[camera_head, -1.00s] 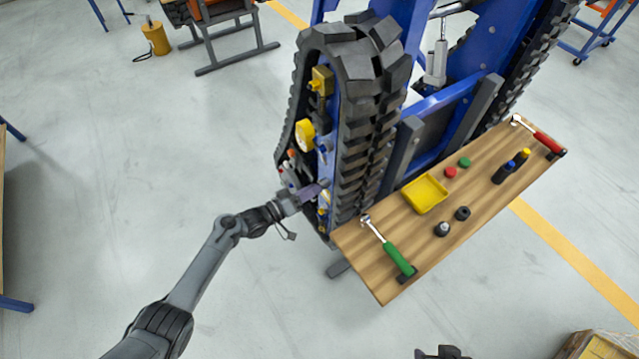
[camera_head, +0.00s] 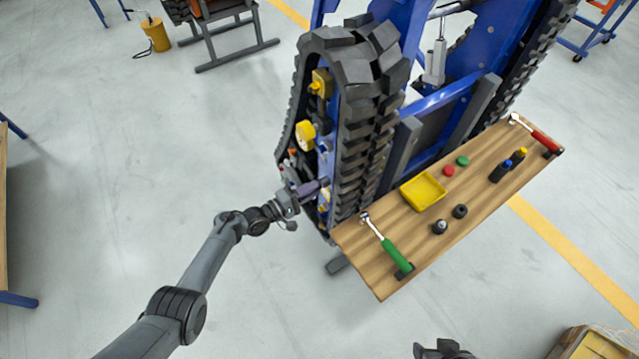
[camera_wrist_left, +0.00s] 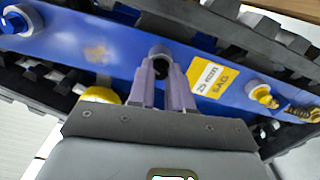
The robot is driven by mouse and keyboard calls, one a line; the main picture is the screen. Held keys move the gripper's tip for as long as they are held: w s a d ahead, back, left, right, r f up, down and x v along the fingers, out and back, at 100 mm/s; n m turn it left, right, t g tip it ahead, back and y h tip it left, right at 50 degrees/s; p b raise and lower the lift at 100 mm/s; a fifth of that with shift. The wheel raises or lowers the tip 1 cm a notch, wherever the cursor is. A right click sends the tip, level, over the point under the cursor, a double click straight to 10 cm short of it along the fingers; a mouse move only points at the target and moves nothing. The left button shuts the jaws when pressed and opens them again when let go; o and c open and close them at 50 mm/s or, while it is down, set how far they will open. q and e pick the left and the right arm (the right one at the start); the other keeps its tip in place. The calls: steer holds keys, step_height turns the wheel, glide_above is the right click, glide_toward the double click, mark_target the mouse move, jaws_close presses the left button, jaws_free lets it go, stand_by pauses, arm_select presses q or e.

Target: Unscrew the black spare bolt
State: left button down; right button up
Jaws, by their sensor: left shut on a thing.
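My left gripper (camera_head: 318,187) reaches the outer side of the near track carrier (camera_head: 366,120). In the left wrist view its two purple-grey fingers (camera_wrist_left: 163,72) are shut on a small dark bolt (camera_wrist_left: 160,67) at a round grey end on the blue side beam (camera_wrist_left: 115,55). I take this to be the black spare bolt; the fingers hide most of it, and its thread is not visible. A dark part at the bottom edge of the head view seems to be my right gripper (camera_head: 442,350); its jaws cannot be made out.
Beside the bolt are a yellow-and-white label (camera_wrist_left: 208,78) and a yellow fitting (camera_wrist_left: 263,95). A wooden shelf (camera_head: 375,275) to the right carries a green-handled ratchet (camera_head: 390,248), a yellow tray (camera_head: 423,191), two black sockets and other small parts. Open floor lies left.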

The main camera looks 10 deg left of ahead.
arm_select(q)
steer(key=n, duration=0.9)
steer(key=shift+n+p, duration=0.4)
steer(key=shift+f, duration=0.1)
steer(key=c, duration=1.2)
jaws_free()
